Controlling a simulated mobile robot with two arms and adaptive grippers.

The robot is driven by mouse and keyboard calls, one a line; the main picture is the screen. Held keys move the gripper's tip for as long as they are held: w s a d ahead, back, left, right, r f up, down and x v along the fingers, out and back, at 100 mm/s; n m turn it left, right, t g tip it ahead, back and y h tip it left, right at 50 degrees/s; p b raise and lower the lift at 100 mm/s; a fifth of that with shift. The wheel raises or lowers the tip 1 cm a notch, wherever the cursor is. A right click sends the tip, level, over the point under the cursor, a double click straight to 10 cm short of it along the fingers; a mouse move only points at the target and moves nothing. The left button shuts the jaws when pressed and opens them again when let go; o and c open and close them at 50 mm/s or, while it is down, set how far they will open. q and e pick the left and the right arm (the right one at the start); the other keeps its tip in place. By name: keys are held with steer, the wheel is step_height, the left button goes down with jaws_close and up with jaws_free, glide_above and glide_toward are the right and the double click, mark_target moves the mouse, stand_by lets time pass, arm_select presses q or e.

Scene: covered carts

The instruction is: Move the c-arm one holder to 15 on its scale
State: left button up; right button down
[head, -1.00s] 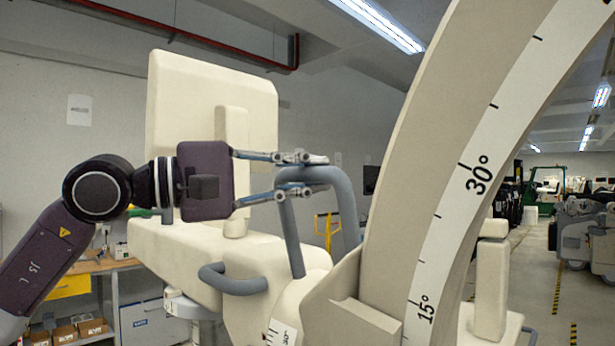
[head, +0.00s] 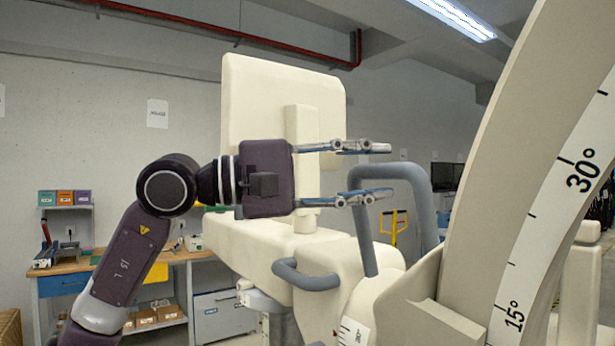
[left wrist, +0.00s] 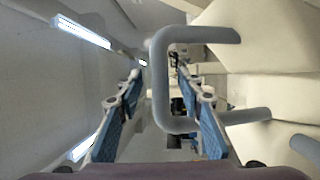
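The c-arm is a large cream arc (head: 505,165) at the right of the head view, with a white scale strip (head: 545,235) showing 30° and, lower, 15°. Its lower end meets a cream holder block (head: 428,315); the exact reading is unclear. A grey U-shaped handle (head: 424,205) rises from the cream body to its left. A small scale plate (head: 354,332) is cut off at the bottom edge. My left gripper (head: 388,170) is open, its fingers above and below the handle's top bar. In the left wrist view, the handle (left wrist: 160,85) runs between the spread fingers; no grip shows. My right gripper is out of view.
A lower grey handle (head: 310,281) sticks out below the gripper. A cream upright panel (head: 265,105) stands behind it. A workbench (head: 65,268) with boxes is at the left, and a yellow trolley (head: 395,228) stands behind the handle.

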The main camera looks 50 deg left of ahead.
arm_select(q)
steer(key=v, duration=0.9)
steer(key=shift+s+a, duration=0.15)
steer(key=shift+s, duration=0.1)
